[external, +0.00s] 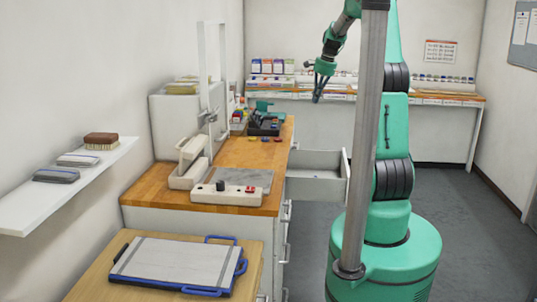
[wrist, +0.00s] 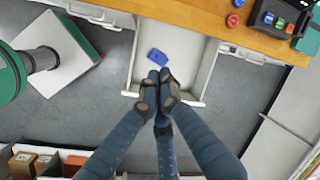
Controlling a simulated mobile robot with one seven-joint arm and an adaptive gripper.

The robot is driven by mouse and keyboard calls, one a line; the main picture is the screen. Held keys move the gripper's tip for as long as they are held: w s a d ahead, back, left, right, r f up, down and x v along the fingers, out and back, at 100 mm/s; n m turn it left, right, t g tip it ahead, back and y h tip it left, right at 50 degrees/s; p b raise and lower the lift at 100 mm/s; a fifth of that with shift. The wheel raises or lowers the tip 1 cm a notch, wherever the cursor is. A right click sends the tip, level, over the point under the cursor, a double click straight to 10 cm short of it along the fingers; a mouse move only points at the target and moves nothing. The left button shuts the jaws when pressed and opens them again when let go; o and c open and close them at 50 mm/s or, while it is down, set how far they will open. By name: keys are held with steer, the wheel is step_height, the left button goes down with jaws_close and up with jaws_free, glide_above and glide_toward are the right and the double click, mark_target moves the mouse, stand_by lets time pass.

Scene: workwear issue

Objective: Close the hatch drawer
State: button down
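The hatch drawer (external: 315,160) stands pulled out from the right side of the wood-topped counter in the external view. Its pale front panel (external: 346,176) faces my base. In the wrist view the open drawer (wrist: 197,72) is seen from above, with a small blue item (wrist: 157,56) lying on its floor. My gripper (external: 317,97) hangs in the air above the drawer and touches nothing. In the wrist view the dark fingertips of my gripper (wrist: 159,75) are together with nothing visible between them. They cover part of the drawer's floor and front.
The counter (external: 240,155) carries a white device (external: 228,194) and a dark tray of small items (external: 265,127). A wooden table (external: 85,285) with a blue-handled board is nearer. A long shelf (external: 425,97) lines the back wall. Grey floor is clear beyond the drawer.

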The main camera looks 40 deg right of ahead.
steer(key=w+d+f+m+y, duration=0.1)
steer(key=d+f+m, duration=0.2)
steer(key=d+f, duration=0.65)
steer(key=d+f+m, duration=0.3)
steer(key=d+f, duration=0.4)
steer(key=d, duration=0.5)
steer(key=s+d+f+m, duration=0.2)
steer(key=s+d+f, duration=0.1)
steer(key=d+f, duration=0.4)
steer(key=s+d+f+m+y+p, duration=0.1)
steer(key=s+d+f+m, duration=0.2)
steer(key=d+f, duration=0.4)
step_height(320, 180, down, 3)
steer(key=shift+s+d+f, duration=0.1)
steer(key=shift+s+d, duration=0.2)
steer(key=shift+s, duration=0.05)
steer(key=shift+f, duration=0.15)
steer(key=w+a+f+b, duration=0.1)
steer(key=w+a+f, duration=0.4)
steer(key=f, duration=0.4)
steer(key=shift+w+a, duration=0.25)
